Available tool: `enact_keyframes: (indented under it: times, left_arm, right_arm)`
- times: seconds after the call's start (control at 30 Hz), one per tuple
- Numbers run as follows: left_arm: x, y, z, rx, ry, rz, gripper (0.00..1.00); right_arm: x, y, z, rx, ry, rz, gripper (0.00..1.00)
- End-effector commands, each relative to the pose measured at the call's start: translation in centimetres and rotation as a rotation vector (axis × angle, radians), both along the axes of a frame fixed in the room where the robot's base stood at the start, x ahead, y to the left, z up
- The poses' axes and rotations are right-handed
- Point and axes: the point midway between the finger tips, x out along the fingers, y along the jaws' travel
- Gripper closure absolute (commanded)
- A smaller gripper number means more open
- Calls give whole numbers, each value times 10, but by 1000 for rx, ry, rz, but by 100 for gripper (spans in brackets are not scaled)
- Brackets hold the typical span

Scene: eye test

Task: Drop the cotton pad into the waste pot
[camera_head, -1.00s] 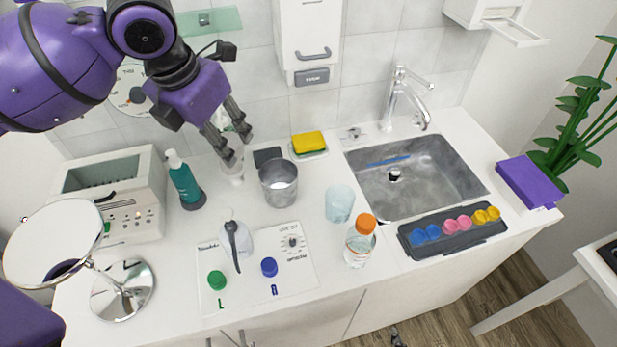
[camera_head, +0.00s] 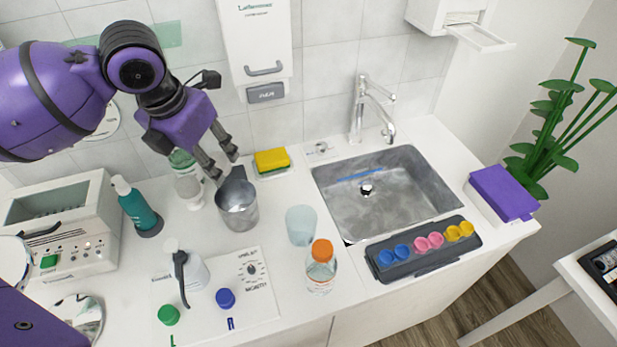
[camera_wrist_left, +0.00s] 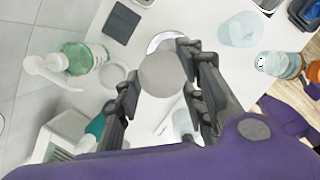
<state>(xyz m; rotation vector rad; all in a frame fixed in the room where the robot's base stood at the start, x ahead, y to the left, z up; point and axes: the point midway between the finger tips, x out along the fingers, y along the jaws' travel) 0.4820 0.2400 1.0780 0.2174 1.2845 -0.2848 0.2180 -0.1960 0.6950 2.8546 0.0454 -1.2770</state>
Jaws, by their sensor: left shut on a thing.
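The waste pot, taken to be the grey metal pot (camera_head: 238,208), stands upright on the counter, open at the top. In the left wrist view its pale rim (camera_wrist_left: 158,38) shows partly behind a round whitish disc. That disc is the cotton pad (camera_wrist_left: 162,74), between the fingers of my left gripper (camera_wrist_left: 160,84). In the head view my left gripper (camera_head: 223,168) is just behind and left of the pot's rim, and I cannot make out the pad there. The left gripper is shut on the pad, apart from the pot. My right gripper is not in view.
A pale tumbler (camera_head: 301,226) and an orange-capped bottle (camera_head: 321,270) stand right of the pot. The sink (camera_head: 385,190) lies further right.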

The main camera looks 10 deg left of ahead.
Motion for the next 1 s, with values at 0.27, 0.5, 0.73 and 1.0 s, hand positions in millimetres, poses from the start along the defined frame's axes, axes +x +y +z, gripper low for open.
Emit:
enact_keyframes:
  times: [0.27, 0.5, 0.73, 1.0]
  left_arm:
    - [-2, 0, -40, 1, 11, -1, 84]
    - [-1, 0, -39, 1, 2, -1, 84]
    - [-1, 0, -38, 1, 1, -1, 46]
    - [-1, 0, -38, 1, 1, -1, 41]
  right_arm:
    - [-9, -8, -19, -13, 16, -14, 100]
    - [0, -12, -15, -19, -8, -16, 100]
    - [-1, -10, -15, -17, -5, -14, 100]
    - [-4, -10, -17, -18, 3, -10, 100]
